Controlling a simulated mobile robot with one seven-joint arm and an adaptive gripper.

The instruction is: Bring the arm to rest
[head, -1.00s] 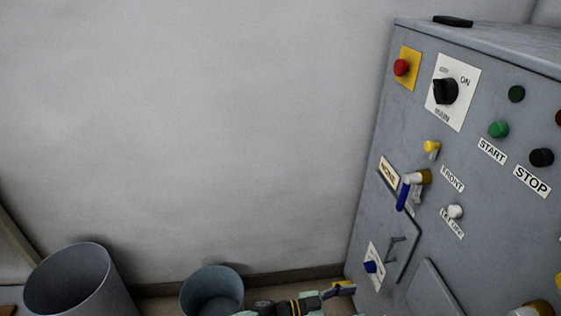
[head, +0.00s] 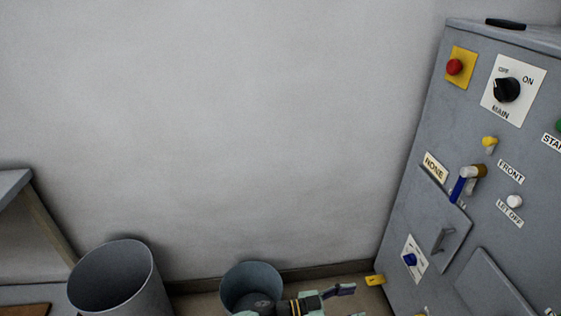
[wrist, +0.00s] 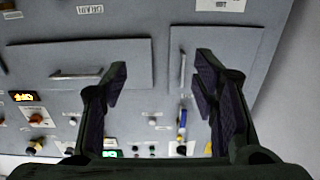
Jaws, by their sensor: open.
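My gripper (wrist: 160,82) is open in the wrist view, its two dark fingers wide apart with nothing between them. The grey cabinet front (wrist: 130,60) shows upside down behind the fingers; I cannot tell how far off it is. In the head view my gripper (head: 345,290) is at the bottom edge, left of the grey control cabinet (head: 415,215) and apart from its panel. Most of my arm is below the picture.
The cabinet carries a red button (head: 454,67), a black main switch (head: 507,90) and a blue-handled lever (head: 460,188). A grey bin (head: 115,285) and a smaller blue-grey bucket (head: 250,278) stand by the wall. A bench edge (head: 15,185) is at left.

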